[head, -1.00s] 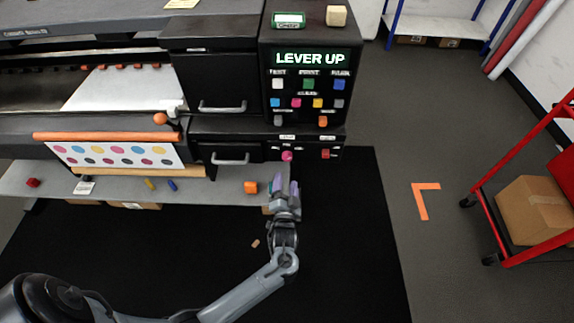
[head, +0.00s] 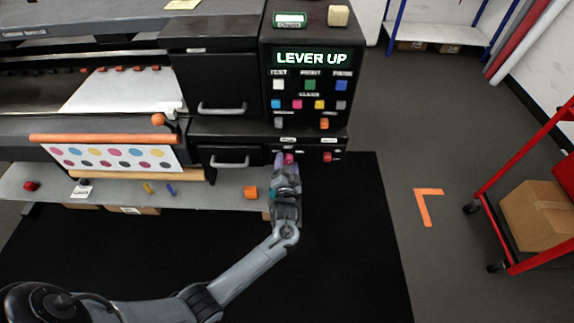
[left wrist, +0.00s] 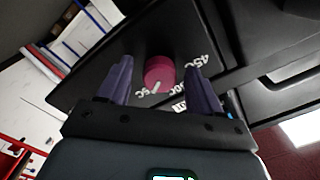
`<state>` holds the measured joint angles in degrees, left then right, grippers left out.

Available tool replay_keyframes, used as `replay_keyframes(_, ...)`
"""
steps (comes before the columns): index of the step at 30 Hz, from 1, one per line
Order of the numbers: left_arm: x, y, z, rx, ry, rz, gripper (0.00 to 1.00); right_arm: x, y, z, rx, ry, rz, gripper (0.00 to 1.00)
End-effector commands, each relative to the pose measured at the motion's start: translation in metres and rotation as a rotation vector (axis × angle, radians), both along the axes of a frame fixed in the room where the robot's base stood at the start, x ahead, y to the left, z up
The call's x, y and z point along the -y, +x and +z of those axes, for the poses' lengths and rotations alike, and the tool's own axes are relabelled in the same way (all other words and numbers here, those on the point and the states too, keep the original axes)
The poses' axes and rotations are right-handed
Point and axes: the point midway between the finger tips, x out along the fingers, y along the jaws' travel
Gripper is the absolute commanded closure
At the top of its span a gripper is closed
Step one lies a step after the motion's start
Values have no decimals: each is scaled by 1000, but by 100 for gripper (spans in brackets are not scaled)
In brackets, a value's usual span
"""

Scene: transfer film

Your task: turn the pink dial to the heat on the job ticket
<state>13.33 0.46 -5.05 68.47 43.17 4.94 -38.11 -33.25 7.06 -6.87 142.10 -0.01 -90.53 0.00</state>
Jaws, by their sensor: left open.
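The pink dial (head: 289,157) is on the black front panel of the printer, below the lit LEVER UP screen (head: 311,58). In the left wrist view the round dial (left wrist: 159,72) has a white pointer mark at its lower edge, towards a label ending in "5C". A "45C" label is at its right, and another label between is partly legible. My left gripper (head: 287,164) is at the panel, open, its purple fingers on either side of the dial; the left wrist view shows gaps between both fingers (left wrist: 158,78) and the dial. My right gripper is out of view.
A red knob (head: 327,156) is right of the dial. Coloured buttons (head: 310,84) are above. A drawer handle (head: 230,161) is to the left. An orange block (head: 250,192) and a white card (head: 82,190), illegible, are on the grey shelf. A yellow paper (head: 183,4) lies on top.

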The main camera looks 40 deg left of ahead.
Motion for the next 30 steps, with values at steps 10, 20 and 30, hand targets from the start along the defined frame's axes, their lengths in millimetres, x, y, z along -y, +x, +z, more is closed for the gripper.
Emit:
replay_keyframes(10,0,0,0,0,0,0,77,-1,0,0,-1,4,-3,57)
replay_keyframes(20,0,0,0,11,-14,0,91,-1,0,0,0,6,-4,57)
replay_keyframes(30,0,0,0,116,-149,2,91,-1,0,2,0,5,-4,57)
